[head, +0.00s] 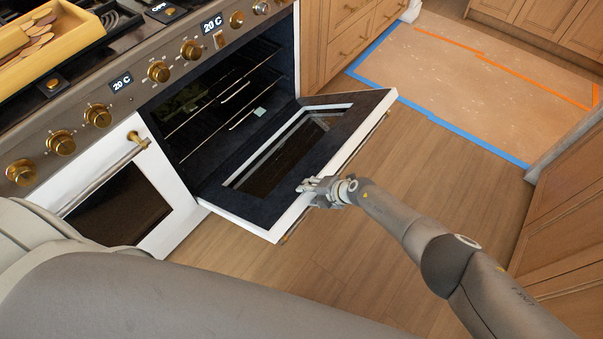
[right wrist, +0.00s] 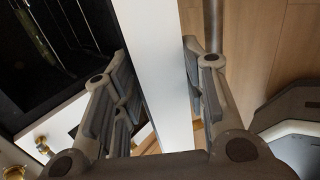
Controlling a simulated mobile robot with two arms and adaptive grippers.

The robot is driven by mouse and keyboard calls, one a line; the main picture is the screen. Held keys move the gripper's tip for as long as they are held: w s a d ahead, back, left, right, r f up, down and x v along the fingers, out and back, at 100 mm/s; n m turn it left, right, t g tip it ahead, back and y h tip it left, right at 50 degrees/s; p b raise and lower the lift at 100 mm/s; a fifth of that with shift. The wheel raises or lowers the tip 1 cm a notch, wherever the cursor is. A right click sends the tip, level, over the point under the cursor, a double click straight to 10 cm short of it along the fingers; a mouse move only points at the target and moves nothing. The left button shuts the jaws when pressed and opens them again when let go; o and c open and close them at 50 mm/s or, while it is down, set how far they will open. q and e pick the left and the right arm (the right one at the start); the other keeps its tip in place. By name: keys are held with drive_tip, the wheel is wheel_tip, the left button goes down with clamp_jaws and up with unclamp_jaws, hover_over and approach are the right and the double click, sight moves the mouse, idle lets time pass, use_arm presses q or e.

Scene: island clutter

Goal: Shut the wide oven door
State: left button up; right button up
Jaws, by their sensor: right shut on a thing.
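The wide oven door (head: 285,150) is swung down open in the head view, with its dark inner face and window facing up. Behind it the oven cavity (head: 220,95) is dark, with racks inside. My right gripper (head: 320,190) is at the door's outer white edge, around the middle of its length. In the right wrist view the fingers (right wrist: 160,85) lie on both sides of the white door edge (right wrist: 158,60), shut on it. The door's handle (right wrist: 213,25) runs along the outer side, near one finger. My left gripper is not in view.
A narrower white oven door (head: 115,205) to the left is closed. Brass knobs (head: 158,71) line the panel above. A wooden tray (head: 45,45) sits on the stove top. Wood floor (head: 440,170) is clear on the right, beside cabinets (head: 570,210) and a taped brown sheet (head: 480,90).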

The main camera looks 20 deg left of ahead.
drive_tip(key=shift+w+a+r+p, duration=0.15)
drive_tip(key=shift+a+r+p, duration=0.45)
drive_tip(key=shift+a+r, duration=0.35)
drive_tip(key=shift+r+h, duration=0.1)
drive_tip(key=shift+h, duration=0.2)
